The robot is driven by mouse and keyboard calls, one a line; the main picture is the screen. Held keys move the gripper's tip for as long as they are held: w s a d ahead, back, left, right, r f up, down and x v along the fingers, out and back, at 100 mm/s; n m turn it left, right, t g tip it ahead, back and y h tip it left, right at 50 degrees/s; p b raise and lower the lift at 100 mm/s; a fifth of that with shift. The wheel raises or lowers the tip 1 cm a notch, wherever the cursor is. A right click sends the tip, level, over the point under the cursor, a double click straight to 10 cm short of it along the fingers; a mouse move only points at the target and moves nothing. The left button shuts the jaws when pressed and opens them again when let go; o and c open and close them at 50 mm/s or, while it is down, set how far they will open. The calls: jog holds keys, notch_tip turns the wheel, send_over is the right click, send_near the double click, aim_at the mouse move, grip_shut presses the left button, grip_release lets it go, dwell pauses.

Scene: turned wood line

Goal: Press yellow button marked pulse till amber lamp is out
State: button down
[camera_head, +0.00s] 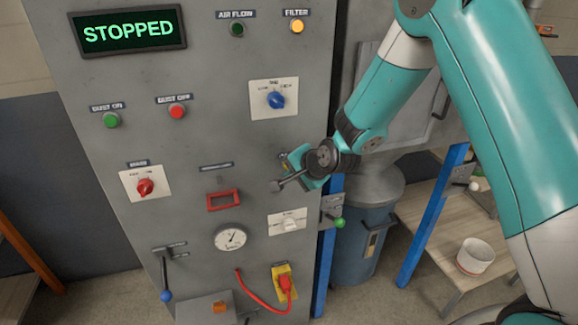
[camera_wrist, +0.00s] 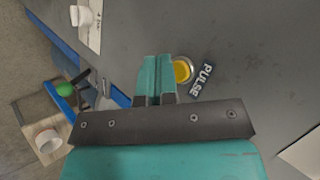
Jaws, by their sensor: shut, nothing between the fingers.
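The yellow button (camera_wrist: 182,71) shows in the wrist view in a pale ring, with the PULSE label (camera_wrist: 202,80) to its right. My gripper (camera_wrist: 157,59) is shut and empty, its teal fingertips just left of the button. I cannot tell whether they touch it. In the head view my gripper (camera_head: 288,162) is at the panel's right edge and largely hides the button. The amber lamp (camera_head: 297,27) under the FILTER label is lit, at the panel's upper right.
The grey panel (camera_head: 215,130) carries a green STOPPED display (camera_head: 128,31), a green button (camera_head: 111,120), a red button (camera_head: 177,112), a blue selector (camera_head: 275,99) and a red knob (camera_head: 145,187). A red cable (camera_head: 254,297) hangs low. A green-knobbed handle (camera_head: 339,222) juts out right.

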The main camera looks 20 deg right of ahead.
jog(key=shift+w, duration=0.3)
jog(key=shift+w, duration=0.4)
dwell(0.7)
jog(key=shift+s, duration=0.8)
jog(key=shift+s+b, duration=0.55)
jog(key=shift+s, duration=1.95)
